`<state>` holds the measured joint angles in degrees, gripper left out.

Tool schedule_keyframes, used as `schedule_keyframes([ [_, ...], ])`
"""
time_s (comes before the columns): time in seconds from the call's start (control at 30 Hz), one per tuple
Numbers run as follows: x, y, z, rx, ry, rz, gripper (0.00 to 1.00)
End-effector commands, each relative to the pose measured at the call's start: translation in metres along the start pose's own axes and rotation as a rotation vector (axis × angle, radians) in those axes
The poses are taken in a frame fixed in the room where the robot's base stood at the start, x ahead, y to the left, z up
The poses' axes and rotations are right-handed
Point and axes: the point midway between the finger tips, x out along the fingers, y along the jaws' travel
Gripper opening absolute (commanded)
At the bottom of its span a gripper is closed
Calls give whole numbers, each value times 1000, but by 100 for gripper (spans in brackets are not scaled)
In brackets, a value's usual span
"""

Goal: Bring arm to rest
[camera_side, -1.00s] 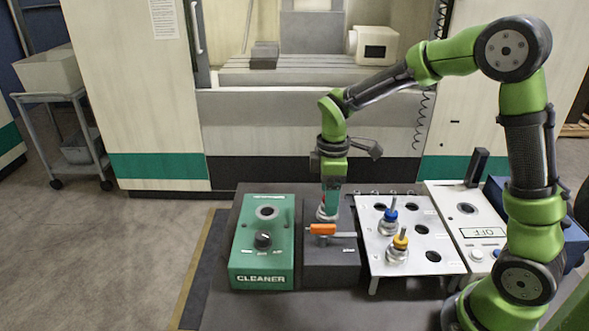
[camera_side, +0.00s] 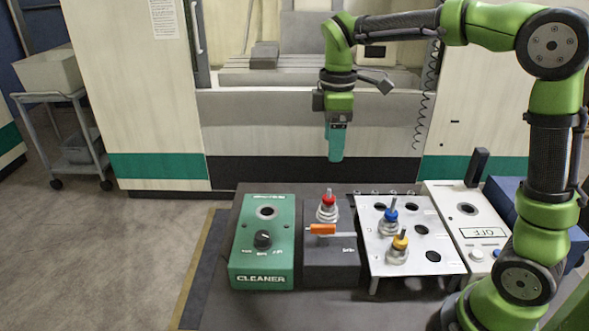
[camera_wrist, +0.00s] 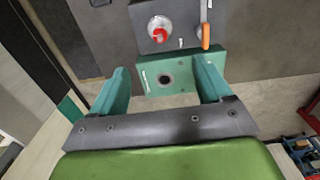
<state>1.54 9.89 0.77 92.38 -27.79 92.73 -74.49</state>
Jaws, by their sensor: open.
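My gripper (camera_side: 336,152) is raised above the far side of the dark work table, empty, with its green fingers pointing down. In the wrist view my gripper (camera_wrist: 160,82) shows its two green fingers spread wide with nothing between them. A red-topped mould base (camera_side: 327,206) stands upright in the dark fixture with the orange-handled lever (camera_side: 321,229). It also shows in the wrist view (camera_wrist: 159,34), beyond the fingertips. Blue-topped (camera_side: 390,220) and yellow-topped (camera_side: 399,247) bases stand in the white plate with holes (camera_side: 424,227).
The green CLEANER box (camera_side: 262,268) stands at the left of the table. A white panel marked OFF (camera_side: 478,232) stands at the right, with a blue box (camera_side: 500,200) behind it. The machine with its open bay (camera_side: 290,125) is behind my gripper. Air around the gripper is clear.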

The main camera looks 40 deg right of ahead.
Motion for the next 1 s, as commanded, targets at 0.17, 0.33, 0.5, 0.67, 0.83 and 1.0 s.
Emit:
schedule_keyframes([
  [0.17, 0, 1, 0, 33, 2, 5, 78],
  [0.33, 14, -2, 0, 220, 32, 17, 78],
  [0.5, 14, -32, 14, 528, 159, 36, 78],
  [0.67, 10, -70, 35, 825, 332, 26, 78],
  [0.83, 11, -108, 59, 1067, 521, -18, 78],
  [1.0, 12, -131, 74, 1132, 635, -42, 78],
])
